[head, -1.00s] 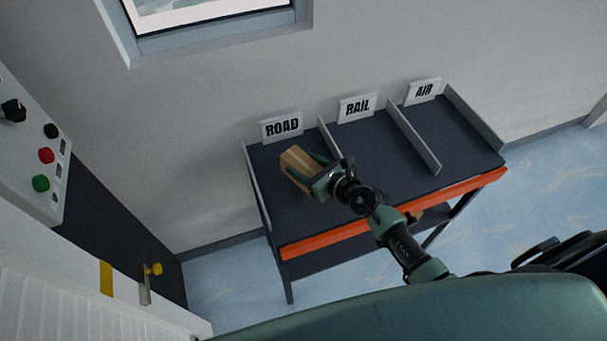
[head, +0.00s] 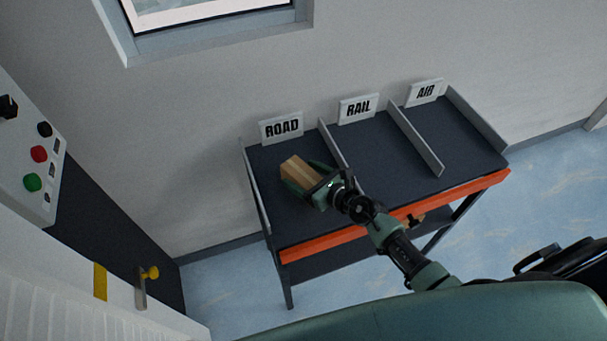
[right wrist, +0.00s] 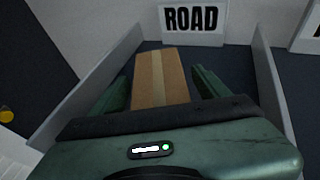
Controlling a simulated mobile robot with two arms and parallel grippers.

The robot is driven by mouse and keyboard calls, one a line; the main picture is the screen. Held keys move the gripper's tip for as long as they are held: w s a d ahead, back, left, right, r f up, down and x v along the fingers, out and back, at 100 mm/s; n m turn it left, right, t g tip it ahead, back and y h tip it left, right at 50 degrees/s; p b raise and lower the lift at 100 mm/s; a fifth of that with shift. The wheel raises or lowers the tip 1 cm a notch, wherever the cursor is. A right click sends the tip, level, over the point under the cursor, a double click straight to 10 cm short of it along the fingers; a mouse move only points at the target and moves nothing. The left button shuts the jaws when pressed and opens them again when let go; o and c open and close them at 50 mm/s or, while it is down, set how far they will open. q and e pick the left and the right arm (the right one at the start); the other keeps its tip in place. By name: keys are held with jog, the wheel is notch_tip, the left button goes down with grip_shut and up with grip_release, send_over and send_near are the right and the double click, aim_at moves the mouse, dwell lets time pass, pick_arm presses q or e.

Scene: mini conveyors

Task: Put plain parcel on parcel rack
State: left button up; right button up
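The plain parcel (head: 297,168), a brown cardboard box with a lighter tape strip, sits in the ROAD bay of the dark grey parcel rack (head: 375,165). In the right wrist view the parcel (right wrist: 160,78) lies ahead, below the ROAD sign. My right gripper (head: 306,178) is open, its green fingers spread on either side of the parcel's near end. The right wrist view shows a narrow gap between each finger and the parcel, with the gripper (right wrist: 161,90) hiding its near end. My left gripper is not in view.
Grey dividers (head: 415,141) part the rack into bays signed ROAD (head: 282,127), RAIL (head: 358,108) and AIR (head: 425,92). The RAIL and AIR bays look empty. An orange strip (head: 325,244) runs along the front edge. A control panel (head: 30,150) stands at the left.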

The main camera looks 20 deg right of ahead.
jog(key=shift+s+r, duration=0.1)
jog(key=shift+r, duration=0.15)
jog(key=v, duration=1)
jog(key=shift+s+d, duration=0.2)
jog(key=shift+s, duration=0.15)
jog(key=shift+s+d+r, duration=0.2)
jog(key=shift+s+r, duration=0.1)
jog(key=shift+s, duration=0.1)
